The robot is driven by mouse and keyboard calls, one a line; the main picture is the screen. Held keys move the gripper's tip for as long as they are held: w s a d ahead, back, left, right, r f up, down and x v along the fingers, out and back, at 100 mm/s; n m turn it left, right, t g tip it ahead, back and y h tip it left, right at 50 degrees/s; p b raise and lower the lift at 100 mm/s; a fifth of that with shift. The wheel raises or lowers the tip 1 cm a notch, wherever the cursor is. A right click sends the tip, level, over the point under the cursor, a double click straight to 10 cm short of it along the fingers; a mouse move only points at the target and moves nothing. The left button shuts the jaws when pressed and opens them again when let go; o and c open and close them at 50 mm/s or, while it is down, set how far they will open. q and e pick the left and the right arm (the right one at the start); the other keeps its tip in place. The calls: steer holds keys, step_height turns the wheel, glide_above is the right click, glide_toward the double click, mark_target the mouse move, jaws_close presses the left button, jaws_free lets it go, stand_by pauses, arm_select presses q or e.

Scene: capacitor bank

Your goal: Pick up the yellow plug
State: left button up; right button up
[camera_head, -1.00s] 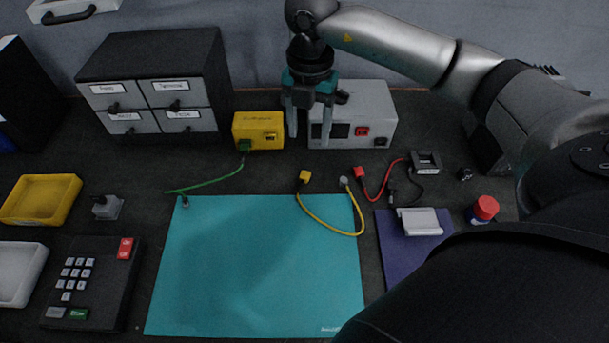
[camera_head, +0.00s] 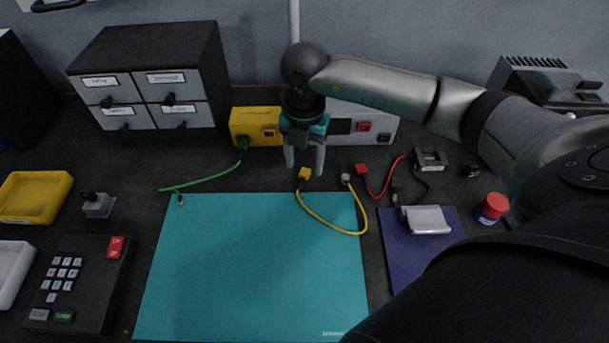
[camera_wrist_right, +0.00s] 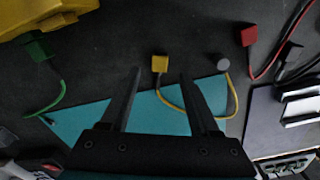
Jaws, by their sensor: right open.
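The yellow plug (camera_head: 304,174) lies on the dark bench just behind the back edge of the teal mat (camera_head: 255,270). A yellow cable (camera_head: 328,226) runs from it in a loop over the mat to a grey end (camera_head: 346,178). My right gripper (camera_head: 304,170) points down above the plug, open and empty. In the right wrist view the plug (camera_wrist_right: 160,64) shows ahead of and between the two spread fingers (camera_wrist_right: 160,78), with nothing gripped. The exact height above the plug is hard to tell. My left gripper is not in view.
A yellow box (camera_head: 246,127) with a green plug (camera_head: 243,143) and a grey instrument (camera_head: 382,127) stand behind the gripper. A red plug (camera_head: 361,169) with a red cable lies to the right. Drawers (camera_head: 150,93) and a keypad (camera_head: 78,283) stand left.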

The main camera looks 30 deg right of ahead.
mark_target(304, 177)
steer(key=shift+f+b, duration=0.4)
steer(key=shift+f, duration=0.95)
jaws_close()
